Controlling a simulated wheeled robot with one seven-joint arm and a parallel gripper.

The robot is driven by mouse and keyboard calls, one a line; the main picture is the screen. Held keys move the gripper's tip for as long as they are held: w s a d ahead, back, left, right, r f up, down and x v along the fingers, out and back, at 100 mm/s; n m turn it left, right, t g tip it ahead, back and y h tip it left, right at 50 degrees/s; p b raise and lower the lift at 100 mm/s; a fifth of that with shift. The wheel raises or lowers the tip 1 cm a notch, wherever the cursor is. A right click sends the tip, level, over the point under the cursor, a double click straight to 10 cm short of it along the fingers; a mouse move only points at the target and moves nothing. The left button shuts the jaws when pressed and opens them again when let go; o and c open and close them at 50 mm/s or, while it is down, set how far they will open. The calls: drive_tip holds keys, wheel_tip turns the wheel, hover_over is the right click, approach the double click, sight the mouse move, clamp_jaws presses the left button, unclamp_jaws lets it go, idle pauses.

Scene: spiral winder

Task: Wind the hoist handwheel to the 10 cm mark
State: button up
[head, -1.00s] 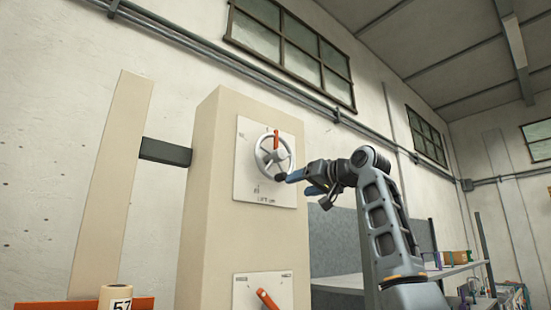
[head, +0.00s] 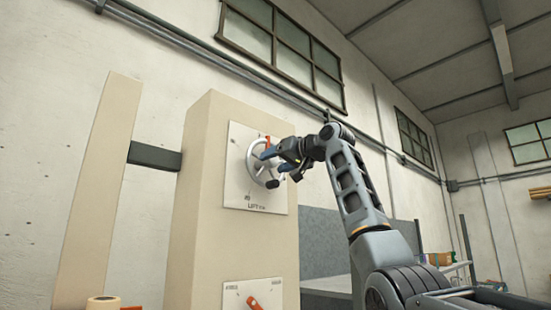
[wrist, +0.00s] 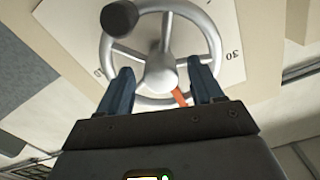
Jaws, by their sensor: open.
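The grey handwheel (head: 251,168) sits on a pale plate (head: 240,190) lettered LIFT on the front of a beige column. Its dark knob (head: 271,184) is at the lower right of the rim; in the wrist view the knob (wrist: 119,18) is at the upper left. A red-orange pointer (head: 267,140) stands upward from the wheel; it also shows in the wrist view (wrist: 180,98). Scale numbers, a 30 among them, lie around the wheel. My gripper (head: 270,159) is open at the wheel, its blue fingers (wrist: 162,88) either side of the hub area. Contact cannot be told.
A lower plate (head: 235,293) with a red lever (head: 253,303) is on the same column (head: 195,240). A dark bracket (head: 154,156) joins the column to a beige post (head: 95,200). A shelf with several items stands at the right. A tape-like roll (head: 103,303) is at the bottom left.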

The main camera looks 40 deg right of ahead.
drive_tip(key=shift+w, duration=0.25)
clamp_jaws()
idle(0.5)
